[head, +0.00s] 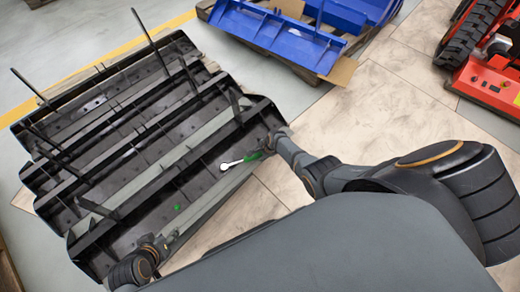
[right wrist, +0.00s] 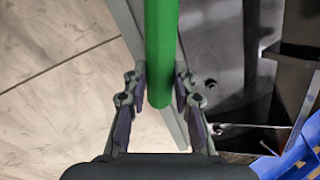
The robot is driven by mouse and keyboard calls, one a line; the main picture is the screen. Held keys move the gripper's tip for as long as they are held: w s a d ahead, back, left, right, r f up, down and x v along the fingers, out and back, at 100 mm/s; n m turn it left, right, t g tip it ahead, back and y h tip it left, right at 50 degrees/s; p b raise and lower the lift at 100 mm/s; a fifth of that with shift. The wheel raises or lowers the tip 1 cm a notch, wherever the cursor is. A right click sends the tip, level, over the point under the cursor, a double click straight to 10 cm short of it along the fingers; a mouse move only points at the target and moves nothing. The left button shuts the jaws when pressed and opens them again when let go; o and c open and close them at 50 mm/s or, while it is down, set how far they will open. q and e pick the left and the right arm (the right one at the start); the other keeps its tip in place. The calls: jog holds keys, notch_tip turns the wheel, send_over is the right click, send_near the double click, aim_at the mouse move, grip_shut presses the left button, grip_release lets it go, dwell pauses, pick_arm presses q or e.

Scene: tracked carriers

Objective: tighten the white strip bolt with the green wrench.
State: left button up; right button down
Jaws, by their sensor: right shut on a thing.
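The green wrench has a green handle (right wrist: 161,50) between the fingers of my right gripper (right wrist: 158,88), which is shut on it. In the head view the right gripper (head: 271,146) is at the right edge of the black carrier, with the wrench's pale metal head (head: 230,165) reaching left over the carrier. I cannot tell whether the head sits on a bolt. The white strip bolt cannot be made out. A small green spot (head: 177,207) shows on the carrier's near section. My left gripper (head: 163,243) is at the carrier's near corner; its fingers are too small to read.
The black carrier (head: 150,128) has raised ribs and upright thin rods. A blue part (head: 275,35) lies on a pallet behind it. A red tracked machine (head: 492,80) stands at the far right. Tiled floor (head: 375,110) between them is clear.

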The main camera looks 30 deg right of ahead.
jog(key=shift+p+v, duration=1.5)
jog(key=shift+p, duration=0.1)
jog(key=shift+a, duration=0.1)
jog(key=p+v, duration=0.4)
jog(key=shift+a+p, duration=0.1)
jog(key=shift+p, duration=0.25)
